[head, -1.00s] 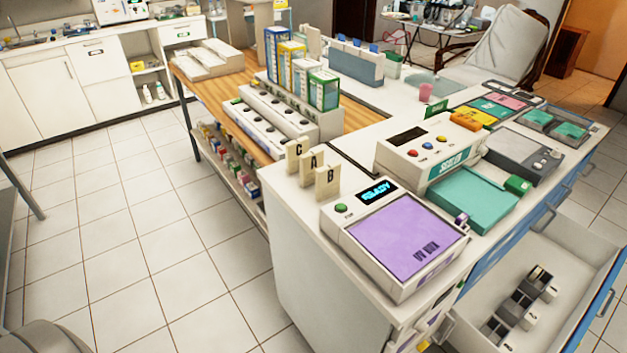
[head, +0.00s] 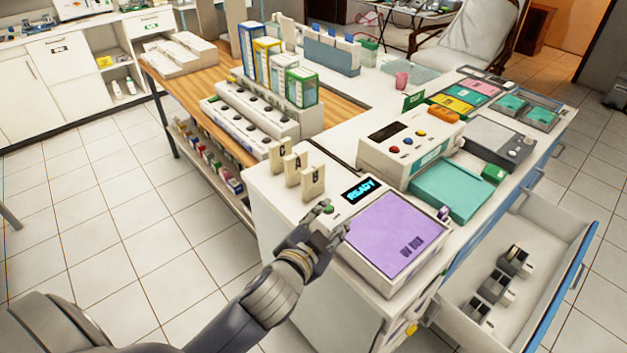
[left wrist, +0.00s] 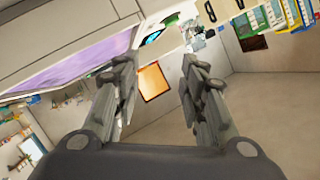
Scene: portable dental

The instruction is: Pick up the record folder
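No item is clearly marked as the record folder. White upright folder-like pieces with blue tabs stand in a blue-grey rack (head: 331,56) at the back of the worktop, but I cannot tell whether one is the record folder. The UV box's purple panel (left wrist: 75,62) shows there on the left. My right gripper is not in view.
Lettered upright blocks (head: 298,170) stand just behind the UV box. Coloured boxes (head: 275,60) stand on a white stepped holder. A SEALER machine (head: 405,150) and teal tray (head: 450,190) are to the right. An open drawer (head: 550,235) juts out at lower right.

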